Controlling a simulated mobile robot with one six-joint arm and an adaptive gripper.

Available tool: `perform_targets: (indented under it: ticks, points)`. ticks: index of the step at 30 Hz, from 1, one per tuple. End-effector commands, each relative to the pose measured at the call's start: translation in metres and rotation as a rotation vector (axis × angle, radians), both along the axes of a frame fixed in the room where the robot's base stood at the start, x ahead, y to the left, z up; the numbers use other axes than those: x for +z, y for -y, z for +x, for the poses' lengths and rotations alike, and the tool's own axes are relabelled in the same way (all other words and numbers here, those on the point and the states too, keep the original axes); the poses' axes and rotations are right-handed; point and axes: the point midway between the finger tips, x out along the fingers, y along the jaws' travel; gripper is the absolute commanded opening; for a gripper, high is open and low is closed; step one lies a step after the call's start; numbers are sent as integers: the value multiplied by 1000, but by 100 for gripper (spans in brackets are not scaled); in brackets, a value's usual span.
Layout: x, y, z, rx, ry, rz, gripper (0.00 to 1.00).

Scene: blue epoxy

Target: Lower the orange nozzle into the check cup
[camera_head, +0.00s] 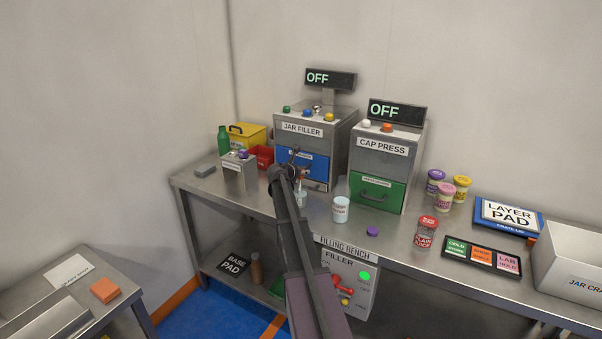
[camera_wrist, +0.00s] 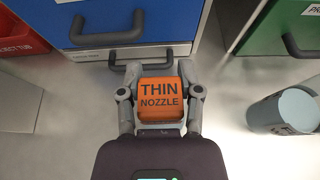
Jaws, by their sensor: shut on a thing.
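The orange nozzle (camera_wrist: 160,100), a block marked THIN NOZZLE, is between the two fingers of my gripper (camera_wrist: 160,88) in the wrist view. My gripper (camera_head: 299,173) is shut on it in front of the jar filler's blue drawer in the head view, where my arm mostly hides the nozzle. A pale blue-white cup (camera_head: 341,209), probably the check cup, stands on the bench just right of my gripper. It also shows at the right of the wrist view (camera_wrist: 284,110), apart from the nozzle. Its label is too small to read surely.
The jar filler (camera_head: 303,144) and cap press (camera_head: 384,166) stand behind, both displays reading OFF. A grey box (camera_head: 238,176) and red tub (camera_head: 262,155) are left.

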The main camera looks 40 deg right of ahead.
Motion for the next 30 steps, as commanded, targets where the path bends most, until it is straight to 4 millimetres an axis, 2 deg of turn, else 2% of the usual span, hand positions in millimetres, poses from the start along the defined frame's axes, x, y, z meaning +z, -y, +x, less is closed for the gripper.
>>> perform_targets:
  ticks: [14,15,19,30]
  points:
    - [-3,0,0,0,0,0,0]
    - [-3,0,0,0,0,0,49]
    - [-3,0,0,0,0,0,86]
    - [-3,0,0,0,0,0,86]
